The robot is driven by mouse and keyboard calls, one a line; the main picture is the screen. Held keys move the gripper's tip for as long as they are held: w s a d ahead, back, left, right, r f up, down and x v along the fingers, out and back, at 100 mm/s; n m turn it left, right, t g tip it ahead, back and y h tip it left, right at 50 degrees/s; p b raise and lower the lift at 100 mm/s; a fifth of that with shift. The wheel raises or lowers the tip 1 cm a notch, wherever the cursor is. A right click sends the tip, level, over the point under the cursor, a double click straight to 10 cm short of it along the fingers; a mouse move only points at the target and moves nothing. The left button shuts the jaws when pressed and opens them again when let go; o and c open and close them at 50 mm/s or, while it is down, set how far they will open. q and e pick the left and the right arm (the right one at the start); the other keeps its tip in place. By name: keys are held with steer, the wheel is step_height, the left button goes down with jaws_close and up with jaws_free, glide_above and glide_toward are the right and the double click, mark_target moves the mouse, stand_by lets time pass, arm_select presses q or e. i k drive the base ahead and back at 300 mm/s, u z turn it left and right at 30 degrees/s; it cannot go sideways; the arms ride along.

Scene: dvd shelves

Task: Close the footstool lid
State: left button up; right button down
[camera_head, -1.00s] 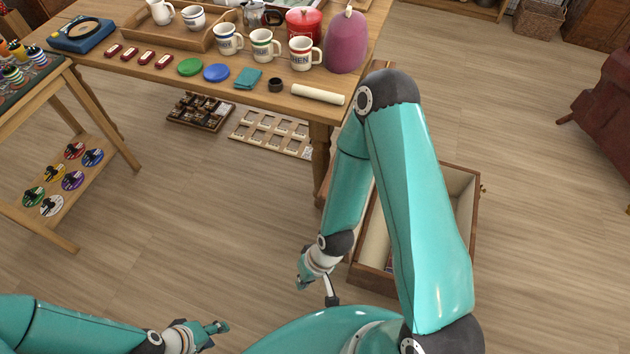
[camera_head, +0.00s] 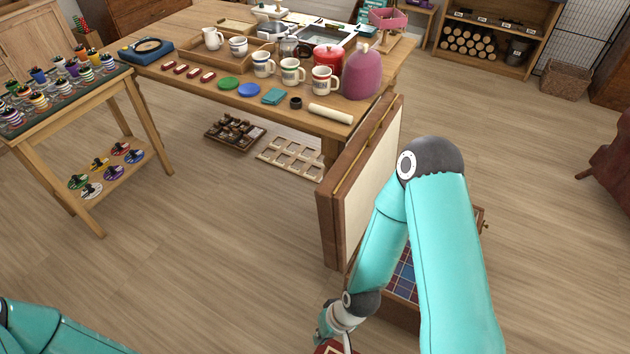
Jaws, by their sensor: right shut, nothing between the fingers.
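The footstool is an open wooden box on the floor at right of centre, mostly behind my right arm. Its lid (camera_head: 360,175) stands upright along the box's left side, a brown wooden frame with a cream inner face. Blue and red checkered contents (camera_head: 406,276) show inside the box. My right gripper (camera_head: 324,328) is shut with nothing in it, low in the picture, to the left of the box and below the lid, apart from the lid. Its fingertips are partly hidden or cut off. My left gripper is out of view; only my left arm shows at the lower left.
A wooden table (camera_head: 190,95) with mugs, a pink cover (camera_head: 362,73) and a white roll (camera_head: 330,114) stands just behind the lid. A smaller stand (camera_head: 100,165) is at left. A dark red object shows below my right gripper. The floor at centre left is clear.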

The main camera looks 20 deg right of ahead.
mark_target(345, 197)
steer(key=z, duration=0.15)
steer(key=i, duration=0.9)
steer(key=u, duration=0.1)
